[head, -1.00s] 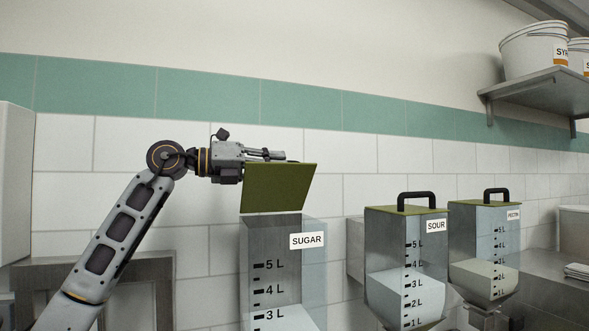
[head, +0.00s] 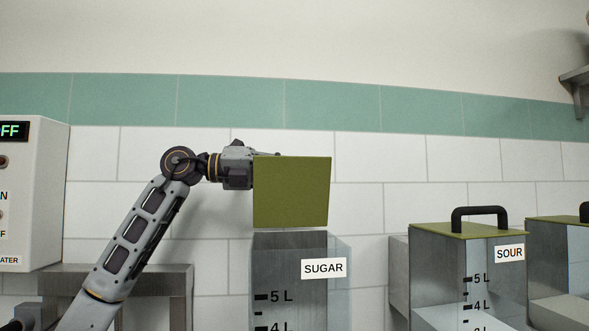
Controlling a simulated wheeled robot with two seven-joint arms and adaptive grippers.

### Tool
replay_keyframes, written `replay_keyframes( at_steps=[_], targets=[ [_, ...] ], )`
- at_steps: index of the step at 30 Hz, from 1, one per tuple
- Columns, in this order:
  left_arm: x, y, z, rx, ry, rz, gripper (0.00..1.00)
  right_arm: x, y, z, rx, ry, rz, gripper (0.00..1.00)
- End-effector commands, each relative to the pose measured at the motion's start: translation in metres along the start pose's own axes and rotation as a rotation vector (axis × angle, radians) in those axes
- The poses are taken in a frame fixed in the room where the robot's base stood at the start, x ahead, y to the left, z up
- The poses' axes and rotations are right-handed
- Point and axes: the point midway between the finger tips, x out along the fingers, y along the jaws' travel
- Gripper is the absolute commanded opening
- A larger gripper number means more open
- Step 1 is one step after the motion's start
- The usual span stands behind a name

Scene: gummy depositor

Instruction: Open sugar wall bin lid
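The sugar wall bin (head: 300,285) is a clear box with a SUGAR label and a litre scale, mounted on the tiled wall. Its green lid (head: 291,192) stands raised, nearly upright above the bin, with its flat face toward me. My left gripper (head: 268,154) is at the lid's upper left edge, partly behind it. The lid hides the fingertips and the handle, so I cannot tell whether the fingers are closed on anything. My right gripper is not in view.
The sour bin (head: 465,280) with a green lid and black handle is to the right, with another lidded bin (head: 560,260) beyond it. A white heater control box (head: 35,190) stands at the left. A shelf (head: 574,78) juts out at the upper right.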

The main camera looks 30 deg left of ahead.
Motion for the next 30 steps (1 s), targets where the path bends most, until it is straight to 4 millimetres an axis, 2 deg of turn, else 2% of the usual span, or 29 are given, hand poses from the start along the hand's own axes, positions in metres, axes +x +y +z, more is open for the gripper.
replay_keyframes(
  at_steps=[1,17,18,23,30],
  targets=[
    [-0.0026,0.0032,0.0065,0.008,-0.021,0.003,0.0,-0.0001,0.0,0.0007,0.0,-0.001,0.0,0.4],
    [-0.0041,0.0038,0.0071,0.006,-0.023,0.003,0.0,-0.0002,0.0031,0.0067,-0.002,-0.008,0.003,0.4],
    [-0.0041,0.0038,0.0071,0.006,-0.023,0.003,0.17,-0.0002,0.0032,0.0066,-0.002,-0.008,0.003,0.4],
    [-0.0037,0.0034,0.0059,0.005,-0.02,0.003,0.36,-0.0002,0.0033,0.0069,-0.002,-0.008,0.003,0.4],
    [-0.0028,0.0026,0.0037,0.004,-0.014,0.002,0.36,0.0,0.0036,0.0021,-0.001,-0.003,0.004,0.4]
  ],
)
